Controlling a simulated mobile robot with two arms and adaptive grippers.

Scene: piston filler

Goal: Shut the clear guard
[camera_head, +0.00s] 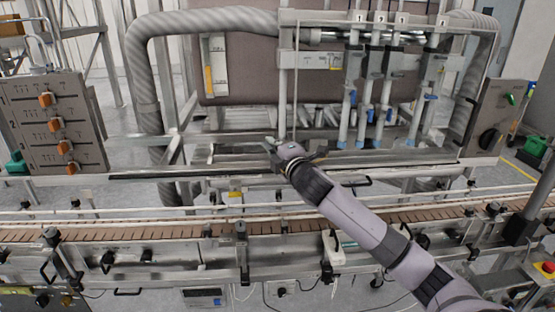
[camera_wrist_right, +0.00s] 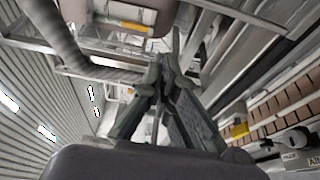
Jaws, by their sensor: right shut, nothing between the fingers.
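The piston filler's metal frame (camera_head: 288,80) stands in front of me, with several upright filling cylinders (camera_head: 388,95) on its right half. The clear guard's see-through pane is hard to make out, and I cannot tell how far it is open. A black handle (camera_head: 357,182) sits on a low rail right of my right gripper. My right gripper (camera_head: 271,144) is at the left part of the filler, above the conveyor, near an upright post. Its fingers (camera_wrist_right: 165,75) are together and empty in the wrist view. Contact with the frame is unclear. My left gripper is out of view.
A brown slatted conveyor (camera_head: 130,232) with guide rails runs across the front below my right arm. A control panel with orange knobs (camera_head: 52,125) stands at left, another panel with a black dial (camera_head: 489,138) at right. A thick grey hose (camera_head: 140,80) arches at left.

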